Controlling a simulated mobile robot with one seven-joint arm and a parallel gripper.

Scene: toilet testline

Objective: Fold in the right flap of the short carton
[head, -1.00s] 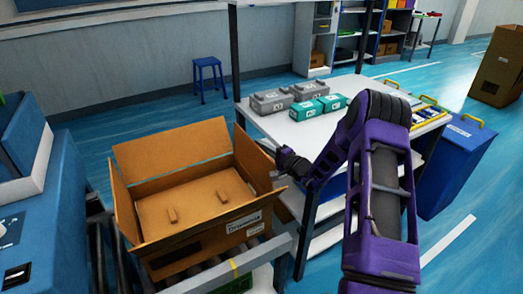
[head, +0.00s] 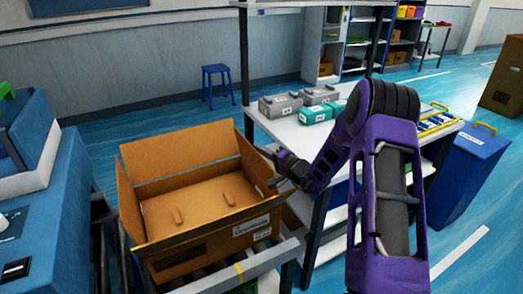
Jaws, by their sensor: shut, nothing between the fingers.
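The short carton (head: 197,232) is a brown open-topped box with a white label on its front. It sits on a roller conveyor. Its back flap (head: 180,150) and left flap (head: 129,202) stand up, and its front flap (head: 210,230) tilts outward. Its right flap (head: 257,165) stands roughly upright, leaning a little outward. My gripper (head: 271,183) is shut and empty, just outside the right flap, close to its outer face. I cannot tell whether it touches. Two small tabs show on the flat panel (head: 200,210) inside the carton.
A white table (head: 300,130) with grey cases (head: 281,105) and teal cases (head: 318,112) stands to the right behind my arm. A blue bin (head: 462,175) is further right. A blue machine (head: 40,225) borders the left. A blue stool (head: 217,85) stands behind.

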